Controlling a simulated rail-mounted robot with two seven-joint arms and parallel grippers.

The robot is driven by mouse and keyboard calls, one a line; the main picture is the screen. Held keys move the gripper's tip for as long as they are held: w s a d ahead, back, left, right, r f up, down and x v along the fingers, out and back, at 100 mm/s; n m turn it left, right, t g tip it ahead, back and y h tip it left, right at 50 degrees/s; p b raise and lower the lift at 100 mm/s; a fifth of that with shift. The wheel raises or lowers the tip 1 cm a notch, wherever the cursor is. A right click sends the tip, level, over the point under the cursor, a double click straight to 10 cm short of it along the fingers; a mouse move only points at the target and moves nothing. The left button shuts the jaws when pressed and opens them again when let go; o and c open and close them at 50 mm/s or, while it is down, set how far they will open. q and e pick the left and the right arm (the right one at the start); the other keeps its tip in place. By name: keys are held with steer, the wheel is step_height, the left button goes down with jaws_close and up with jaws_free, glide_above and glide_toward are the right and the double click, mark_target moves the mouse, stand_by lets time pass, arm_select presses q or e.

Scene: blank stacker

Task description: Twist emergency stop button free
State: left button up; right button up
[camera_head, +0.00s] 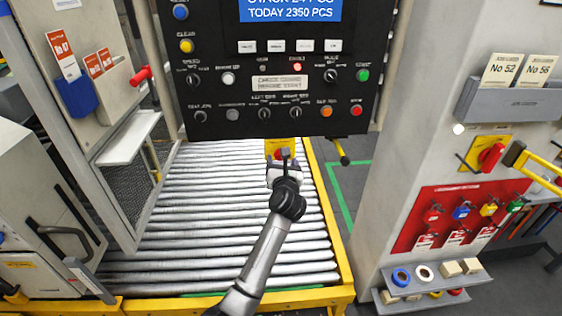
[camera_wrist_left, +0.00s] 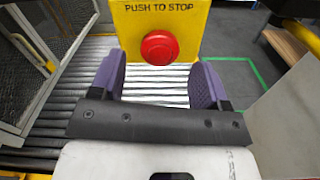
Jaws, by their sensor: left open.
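The emergency stop button (camera_wrist_left: 160,47) is a round red mushroom head on a yellow plate (camera_wrist_left: 190,15) lettered "PUSH TO STOP". In the left wrist view it is in the upper middle, beyond my fingertips. My left gripper (camera_wrist_left: 160,85) is open, with its purple fingers apart and nothing between them. The button sits ahead of the gap, apart from the fingers. In the head view my left gripper (camera_head: 286,166) is in front of the yellow stop box (camera_head: 275,146), hiding most of it and the button. My right gripper is not in view.
A black control panel (camera_head: 275,110) hangs just above the gripper. A roller conveyor (camera_head: 190,215) with yellow side rails lies below. A mesh guard (camera_head: 128,190) stands at left. A grey cabinet (camera_head: 420,150) with a red lockout board (camera_head: 460,212) stands at right.

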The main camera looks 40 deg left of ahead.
arm_select(q)
steer(key=shift+b+x, duration=0.3)
steer(key=shift+x, duration=1.2)
